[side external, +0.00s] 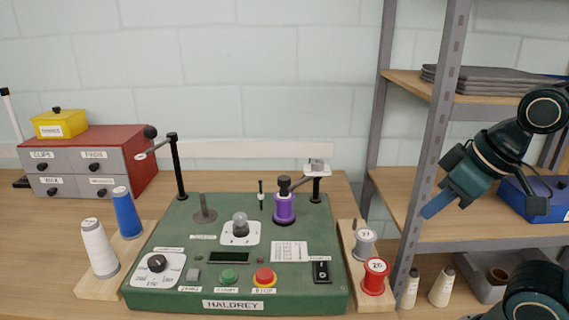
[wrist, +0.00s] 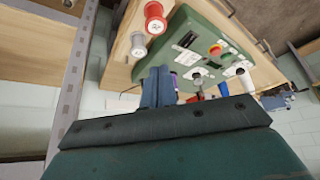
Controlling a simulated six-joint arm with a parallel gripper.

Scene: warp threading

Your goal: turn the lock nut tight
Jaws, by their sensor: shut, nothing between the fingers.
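A purple spool (side external: 284,209) stands upright on the green machine (side external: 170,228). A dark cap (side external: 284,184), which looks like the lock nut, sits on top of it; I cannot tell how tight it is. My gripper (side external: 430,208) is in the air to the right of the machine, in front of the shelf, well apart from the spool and pointing down and left. In the wrist view the blue fingers of my gripper (wrist: 157,75) are together and empty. A bit of the purple spool shows just beside them, and the cap is not clear there.
A grey spool (side external: 364,245) and a red spool (side external: 375,277) stand on a wooden holder right of the machine. White (side external: 99,248) and blue (side external: 126,214) cones stand at left. A thin black post (side external: 179,168) rises behind. The grey shelf upright (side external: 436,130) is near my gripper.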

